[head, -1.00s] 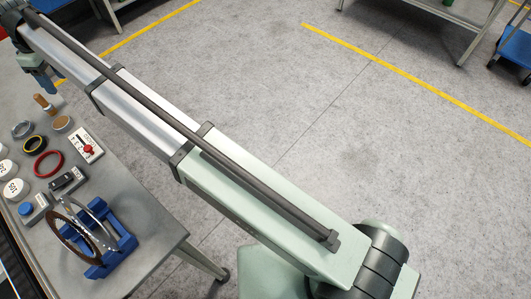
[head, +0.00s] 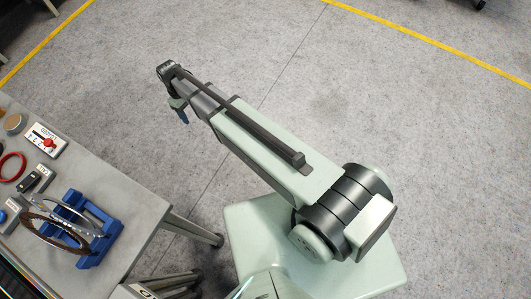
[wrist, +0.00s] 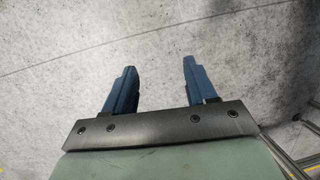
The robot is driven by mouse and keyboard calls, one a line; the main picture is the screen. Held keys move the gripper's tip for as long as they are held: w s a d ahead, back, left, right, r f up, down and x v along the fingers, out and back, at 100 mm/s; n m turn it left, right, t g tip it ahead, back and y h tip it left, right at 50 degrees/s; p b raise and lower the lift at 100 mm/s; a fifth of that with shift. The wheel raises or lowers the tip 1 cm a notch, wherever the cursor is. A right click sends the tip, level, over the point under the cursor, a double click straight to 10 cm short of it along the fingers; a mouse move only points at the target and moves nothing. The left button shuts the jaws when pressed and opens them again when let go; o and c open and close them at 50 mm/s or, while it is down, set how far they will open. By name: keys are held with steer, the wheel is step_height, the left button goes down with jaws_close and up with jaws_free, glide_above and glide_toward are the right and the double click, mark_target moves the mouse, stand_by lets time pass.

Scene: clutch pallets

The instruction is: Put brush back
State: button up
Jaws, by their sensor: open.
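My gripper (wrist: 159,65) is open in the wrist view, with two blue fingers apart and only grey floor between and beyond them. In the head view, one blue finger of my gripper (head: 182,115) shows below the end of the arm, over the floor to the right of the table and apart from it. No brush can be made out in either current view. The left part of the table is outside the head view.
The grey table (head: 150,200) is at lower left. It carries a blue rack (head: 98,240) with upright rings, a red ring (head: 10,166), a white box with a red knob (head: 45,140) and a brown disc (head: 14,122). The floor (head: 400,120) is clear.

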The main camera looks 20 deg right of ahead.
steer(key=s+d+f+m+g, duration=0.1)
steer(key=s+d+f, duration=0.2)
steer(key=s+d, duration=0.15)
steer(key=s+d+f+m, duration=0.1)
steer(key=s+d+f, duration=0.25)
steer(key=d, duration=0.25)
steer(key=s+d+f+m+g, duration=0.1)
steer(key=s+d+f+m, duration=0.1)
steer(key=s+d, duration=0.4)
steer(key=s+d+f+m+g, duration=0.1)
steer(key=s+d, duration=0.5)
steer(key=s, duration=0.6)
steer(key=s+d+f+m+g, duration=0.1)
steer(key=s+d+f+m, duration=0.2)
steer(key=s, duration=0.6)
steer(key=d+f, duration=0.2)
steer(key=d, duration=0.1)
steer(key=shift+s+d+f+m+y, duration=0.25)
steer(key=shift+s+d+m+y, duration=0.05)
steer(key=shift+y, duration=0.1)
